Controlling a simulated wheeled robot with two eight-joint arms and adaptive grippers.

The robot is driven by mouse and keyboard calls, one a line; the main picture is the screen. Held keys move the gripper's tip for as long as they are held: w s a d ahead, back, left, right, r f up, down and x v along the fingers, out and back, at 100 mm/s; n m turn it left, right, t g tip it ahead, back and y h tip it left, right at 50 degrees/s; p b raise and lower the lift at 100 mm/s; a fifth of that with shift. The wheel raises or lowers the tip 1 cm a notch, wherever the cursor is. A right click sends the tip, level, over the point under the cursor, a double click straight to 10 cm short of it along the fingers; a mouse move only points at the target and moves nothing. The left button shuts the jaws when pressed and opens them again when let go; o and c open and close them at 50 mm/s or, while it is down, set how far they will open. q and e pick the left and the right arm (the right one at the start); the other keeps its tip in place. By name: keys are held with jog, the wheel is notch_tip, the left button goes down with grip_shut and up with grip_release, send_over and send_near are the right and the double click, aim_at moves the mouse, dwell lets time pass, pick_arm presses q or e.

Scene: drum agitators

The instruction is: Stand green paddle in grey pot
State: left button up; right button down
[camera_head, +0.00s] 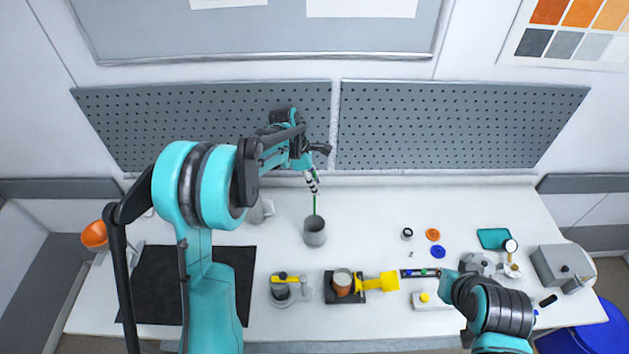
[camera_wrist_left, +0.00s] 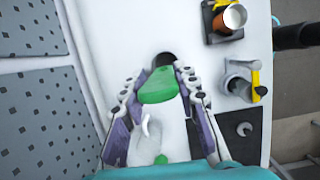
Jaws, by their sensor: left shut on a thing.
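The grey pot (camera_head: 314,238) stands upright on the white table in the head view. Its dark mouth (camera_wrist_left: 165,59) shows past the fingers in the left wrist view. My left gripper (camera_head: 313,185) is above the pot, shut on the green paddle (camera_head: 314,204), which hangs down as a thin green line to the pot's mouth. The paddle's broad green part (camera_wrist_left: 160,87) lies between the fingers in the left wrist view. I cannot tell whether its lower end is inside the pot. My right arm is at the lower right; its fingers are not clear.
A black mat (camera_head: 155,280) lies at the left, with an orange funnel (camera_head: 94,235) beyond it. A grey pot with a yellow-handled clamp (camera_head: 281,290) and a brown cup in a black holder (camera_head: 342,284) stand in front. Pegboards (camera_head: 450,125) rise behind the table.

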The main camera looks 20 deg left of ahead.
aim_at(315, 205)
pick_arm(q)
notch_tip(315, 205, down, 11)
jog(key=b, duration=0.8)
jog(key=shift+f, duration=0.2)
jog(key=o, duration=1.2)
jog(key=shift+o, duration=0.2)
jog(key=v, duration=1.2)
